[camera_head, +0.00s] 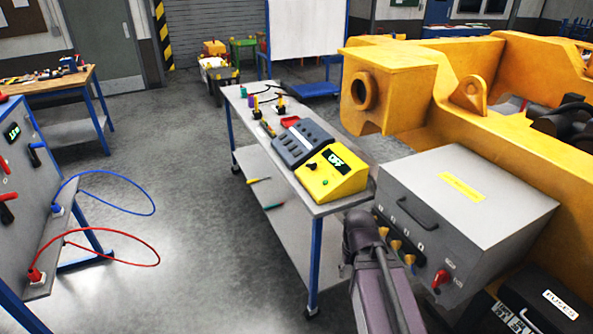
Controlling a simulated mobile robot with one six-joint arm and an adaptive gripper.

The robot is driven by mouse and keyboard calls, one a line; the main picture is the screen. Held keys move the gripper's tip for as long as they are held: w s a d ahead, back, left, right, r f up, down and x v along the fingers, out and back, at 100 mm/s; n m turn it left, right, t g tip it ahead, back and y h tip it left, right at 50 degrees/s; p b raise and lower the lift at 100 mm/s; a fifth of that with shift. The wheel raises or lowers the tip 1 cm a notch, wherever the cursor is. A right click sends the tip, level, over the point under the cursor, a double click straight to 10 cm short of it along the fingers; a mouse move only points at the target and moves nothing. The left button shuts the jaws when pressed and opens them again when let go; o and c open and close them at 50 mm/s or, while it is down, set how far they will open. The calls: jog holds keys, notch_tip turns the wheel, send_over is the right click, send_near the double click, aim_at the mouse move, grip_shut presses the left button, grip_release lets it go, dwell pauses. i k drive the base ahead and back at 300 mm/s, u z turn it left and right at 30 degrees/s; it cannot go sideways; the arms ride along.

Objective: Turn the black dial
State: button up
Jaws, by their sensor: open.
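The yellow control box (336,185) stands on the grey bench near its front right end. It has a sloped face with a lit digital display (340,161). A small black dial (311,167) sits on that face, left of the display, and a green button (325,182) is below it. The direction the dial points is too small to read. My purple-grey arm shows at lower centre, in front of the bench's right end and apart from the dial. No gripper fingers can be made out.
A dark grey device (300,142) adjoins the yellow box. A grey cabinet (470,205) with knobs and a red switch (440,278) stands right of my arm. A large yellow casting (480,90) is behind it. Left, a panel (35,180) trails cables; open floor lies between.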

aim_at(313, 166)
jog(key=u, duration=0.3)
jog(key=k, duration=0.55)
jog(key=u, duration=0.8)
jog(key=k, duration=0.6)
jog(key=u, duration=0.45)
jog(key=i, duration=1.35)
jog(key=z, duration=0.55)
jog(key=i, duration=0.6)
jog(key=z, duration=1.05)
jog(key=i, duration=0.7)
jog(key=z, duration=0.35)
